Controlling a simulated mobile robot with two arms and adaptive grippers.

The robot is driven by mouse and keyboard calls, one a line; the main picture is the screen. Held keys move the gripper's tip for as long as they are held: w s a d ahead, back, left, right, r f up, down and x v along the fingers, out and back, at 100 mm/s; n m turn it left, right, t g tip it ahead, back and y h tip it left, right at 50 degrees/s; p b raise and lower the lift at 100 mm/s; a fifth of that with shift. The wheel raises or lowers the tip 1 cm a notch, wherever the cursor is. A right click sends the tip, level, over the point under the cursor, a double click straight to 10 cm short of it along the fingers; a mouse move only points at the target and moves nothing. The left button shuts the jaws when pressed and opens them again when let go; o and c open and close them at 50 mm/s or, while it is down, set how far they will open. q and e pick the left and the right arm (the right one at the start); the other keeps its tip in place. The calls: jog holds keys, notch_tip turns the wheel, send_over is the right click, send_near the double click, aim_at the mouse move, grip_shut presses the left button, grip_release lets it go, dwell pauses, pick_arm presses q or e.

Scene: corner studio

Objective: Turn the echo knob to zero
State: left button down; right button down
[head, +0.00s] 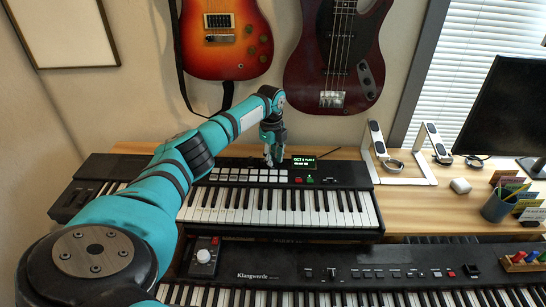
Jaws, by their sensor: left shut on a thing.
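My left gripper (269,160) reaches down to the back panel of the upper black keyboard (330,178), just left of its small green-lit display (304,162). Its fingers are shut on a small knob on that panel, taken to be the echo knob. The fingers hide the knob, so neither its pointer nor its label can be read. My left arm comes in from the lower left and crosses over the left part of the keyboard. My right gripper is not in view.
Two guitars (226,45) hang behind. White stands (405,178), a pen cup (495,208) and a monitor (500,112) are on the right.

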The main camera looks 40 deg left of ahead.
pick_arm(q)
jog(key=shift+d+r+n+p, duration=0.1)
jog(key=shift+r+n+p, duration=0.05)
jog(key=shift+n+p, duration=0.25)
jog(key=shift+n, duration=0.4)
jog(key=c, duration=1.2)
grip_release()
notch_tip(320, 180, up, 12)
jog(key=shift+s, duration=0.25)
